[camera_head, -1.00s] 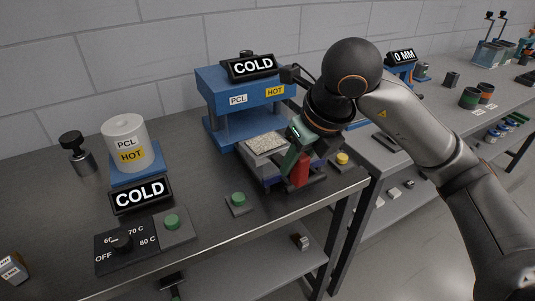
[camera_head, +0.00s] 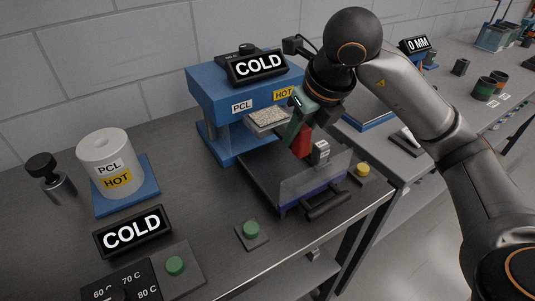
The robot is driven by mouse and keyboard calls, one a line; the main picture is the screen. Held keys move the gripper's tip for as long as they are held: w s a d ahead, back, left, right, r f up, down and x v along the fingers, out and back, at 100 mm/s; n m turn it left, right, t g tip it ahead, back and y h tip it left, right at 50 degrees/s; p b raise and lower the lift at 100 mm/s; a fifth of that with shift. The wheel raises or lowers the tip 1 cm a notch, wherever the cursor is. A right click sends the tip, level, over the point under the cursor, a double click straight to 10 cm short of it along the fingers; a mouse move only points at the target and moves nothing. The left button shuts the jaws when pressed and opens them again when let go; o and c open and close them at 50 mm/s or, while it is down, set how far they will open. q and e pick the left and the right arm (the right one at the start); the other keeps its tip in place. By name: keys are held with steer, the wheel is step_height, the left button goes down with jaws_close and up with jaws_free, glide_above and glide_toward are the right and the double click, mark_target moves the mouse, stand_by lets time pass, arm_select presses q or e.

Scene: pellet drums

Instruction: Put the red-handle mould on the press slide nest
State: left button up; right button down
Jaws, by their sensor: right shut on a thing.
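The red-handle mould (camera_head: 267,118) is a grey block with speckled pellets on top. Its red handle (camera_head: 301,143) is at its right. My right gripper (camera_head: 299,132) is shut on the red handle, and the mould appears held above the slide. The press slide (camera_head: 262,172) is a dark tray in front of the blue press (camera_head: 238,92), with a clear guard and a black pull handle at its front. The mould and gripper hide part of the slide, and I cannot make out the nest clearly. My left gripper is not in view.
A PCL drum (camera_head: 108,160) stands on a blue base at the left, beside a dark-topped weight (camera_head: 50,178). A COLD display (camera_head: 132,232) and green buttons (camera_head: 250,229) are at the front. A yellow button (camera_head: 362,170) is right of the slide.

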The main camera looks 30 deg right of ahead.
mark_target(297, 154)
steer(key=shift+w+f, duration=0.2)
steer(key=shift+f, duration=0.05)
steer(key=f, duration=0.5)
steer(key=shift+s, duration=0.2)
steer(key=shift+f+b, duration=0.4)
steer(key=shift+f, duration=1.8)
steer(key=shift+f, duration=0.15)
steer(key=c, duration=0.6)
jaws_free()
